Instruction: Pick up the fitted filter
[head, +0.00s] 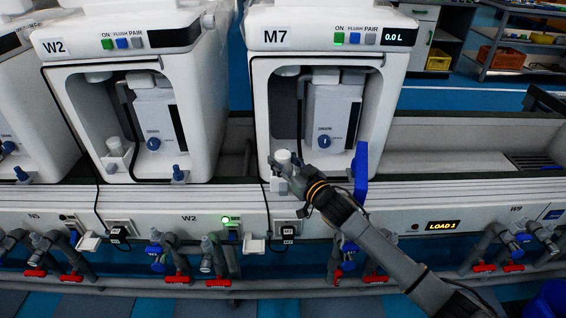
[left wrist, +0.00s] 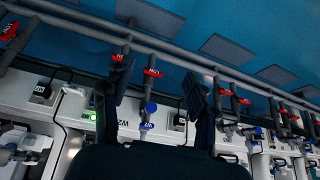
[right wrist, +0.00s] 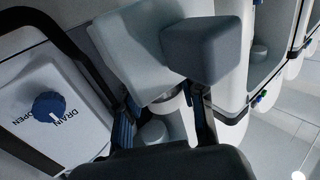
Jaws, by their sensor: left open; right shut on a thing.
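The fitted filter (head: 283,156) is a small white cylindrical piece at the lower left of the M7 unit's open bay. My right gripper (head: 284,172) is at it, at the bay's front lip, and is shut on it. In the right wrist view, the two fingers (right wrist: 165,112) close around a pale round part below a large white and grey body; the fingers hide part of it. I cannot tell whether it is lifted clear of its seat. My left gripper (left wrist: 157,85) is open and empty, facing the pipe rail; it is outside the head view.
The M7 unit (head: 266,90) has a blue drain knob (head: 324,142) and a blue panel (head: 361,165) at its right. The W2 unit (head: 190,95) stands to the left. Pipes with red valves (head: 178,278) run along the front. The trough (head: 440,165) at right looks clear.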

